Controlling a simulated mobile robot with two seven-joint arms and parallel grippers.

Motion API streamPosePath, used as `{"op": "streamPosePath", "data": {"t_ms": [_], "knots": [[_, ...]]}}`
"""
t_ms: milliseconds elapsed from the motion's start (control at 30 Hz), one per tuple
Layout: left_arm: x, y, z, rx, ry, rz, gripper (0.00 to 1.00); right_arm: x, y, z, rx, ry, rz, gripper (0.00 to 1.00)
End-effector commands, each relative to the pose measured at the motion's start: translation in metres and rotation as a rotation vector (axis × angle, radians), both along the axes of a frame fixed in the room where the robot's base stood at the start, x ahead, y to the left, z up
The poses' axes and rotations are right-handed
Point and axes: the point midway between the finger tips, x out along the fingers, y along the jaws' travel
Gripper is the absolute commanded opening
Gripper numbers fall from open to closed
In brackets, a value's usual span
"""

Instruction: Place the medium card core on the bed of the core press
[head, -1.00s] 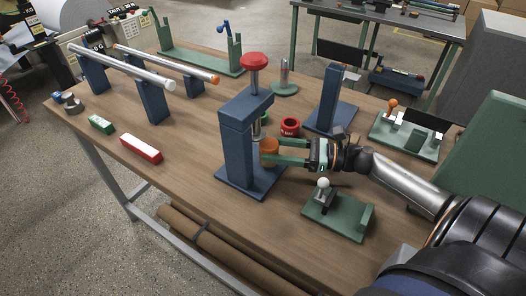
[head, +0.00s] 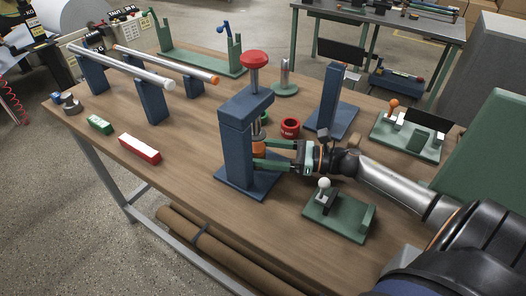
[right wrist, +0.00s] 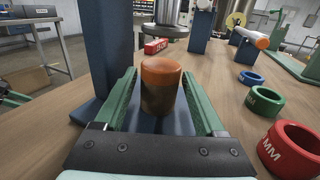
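The card core (right wrist: 161,88) is a brown-orange cylinder standing upright on the blue base of the core press (right wrist: 150,123). In the head view the core (head: 258,148) is partly hidden behind the blue press column (head: 236,155) and a finger. My right gripper (head: 260,154) reaches in from the right at the press. In the right wrist view its green fingers (right wrist: 160,100) stand on either side of the core, with a gap visible on each side. The press's round ram (right wrist: 165,31) is above and beyond the core. My left gripper is not in view.
Red (right wrist: 290,148), green (right wrist: 263,101) and blue (right wrist: 251,78) rings lie right of the press. A green fixture with a white knob (head: 323,184) sits close in front of my right arm. A blue post (head: 331,98) stands behind the gripper.

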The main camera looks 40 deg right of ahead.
Motion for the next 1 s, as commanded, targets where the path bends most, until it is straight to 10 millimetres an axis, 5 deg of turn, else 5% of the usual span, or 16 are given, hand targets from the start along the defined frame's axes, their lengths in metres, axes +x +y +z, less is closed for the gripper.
{"op": "streamPosePath", "data": {"t_ms": [133,467,1000], "knots": [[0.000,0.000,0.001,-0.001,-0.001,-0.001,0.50,0.000,0.000,0.000,0.000,0.000,0.000,0.88],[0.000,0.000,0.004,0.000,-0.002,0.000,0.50,-0.001,-0.001,0.003,0.000,0.001,-0.001,0.88],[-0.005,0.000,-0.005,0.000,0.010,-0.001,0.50,-0.049,-0.050,0.002,0.000,0.000,-0.002,0.88]]}}
